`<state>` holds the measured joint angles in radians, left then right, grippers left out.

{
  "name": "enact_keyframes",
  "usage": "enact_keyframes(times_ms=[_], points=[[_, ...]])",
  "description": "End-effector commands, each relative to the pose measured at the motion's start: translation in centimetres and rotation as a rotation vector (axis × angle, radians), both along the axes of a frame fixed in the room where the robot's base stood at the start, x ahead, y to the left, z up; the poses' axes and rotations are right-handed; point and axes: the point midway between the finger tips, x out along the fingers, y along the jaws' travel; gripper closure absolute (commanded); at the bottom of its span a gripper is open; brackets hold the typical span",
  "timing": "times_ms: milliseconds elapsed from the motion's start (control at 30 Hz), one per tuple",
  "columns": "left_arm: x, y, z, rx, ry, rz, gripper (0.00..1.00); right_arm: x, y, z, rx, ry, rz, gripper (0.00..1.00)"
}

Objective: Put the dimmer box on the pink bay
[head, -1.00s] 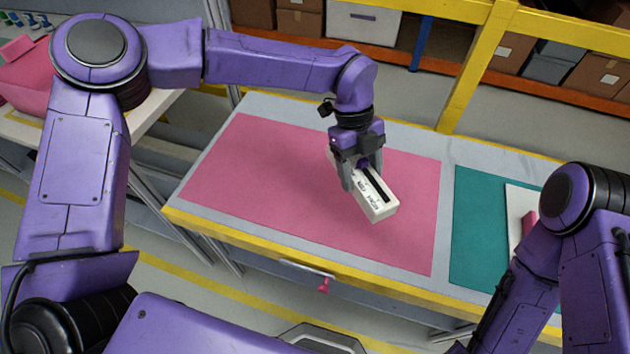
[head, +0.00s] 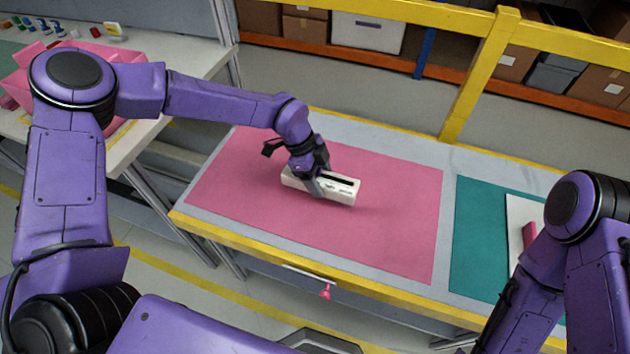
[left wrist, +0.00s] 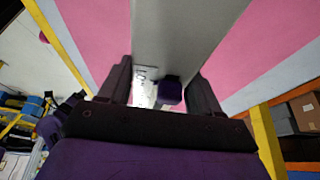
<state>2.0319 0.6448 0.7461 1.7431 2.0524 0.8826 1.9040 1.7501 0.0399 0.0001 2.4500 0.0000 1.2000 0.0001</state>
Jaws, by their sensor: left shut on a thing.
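The dimmer box (head: 342,188) is a white block with a dark slot and small print on its face. My left gripper (head: 314,187) is shut on it. The box is over the pink bay (head: 390,215), the pink area on the table; I cannot tell whether it touches the surface. In the left wrist view the box (left wrist: 180,35) runs up between the two dark fingers, with the pink bay (left wrist: 275,30) behind it. My right arm shows at the right of the head view, but its gripper is not in view.
A teal area (head: 480,235) with a white panel (head: 517,222) lies right of the pink bay. A yellow rail (head: 480,75) stands behind the table. A side table at left holds a pink bin (head: 120,52).

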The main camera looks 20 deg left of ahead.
Motion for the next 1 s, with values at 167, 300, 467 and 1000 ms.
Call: enact_keyframes(times_ms=[167,300,467,1000], points=[[0.5,1.6,-1.8,0.000,0.003,0.004,0.73,0.0,0.0,0.6,0.000,0.000,0.000,0.55],[0.6,1.5,-4.3,0.000,0.001,0.000,0.73,0.0,0.0,0.7,0.000,0.000,0.000,0.55],[0.5,1.4,-4.9,0.000,-0.001,-0.001,0.73,0.0,0.0,0.6,0.000,0.000,0.000,0.55],[0.7,1.7,-4.2,0.000,-0.002,0.002,0.11,0.0,0.0,0.5,0.000,0.000,0.000,0.55]])
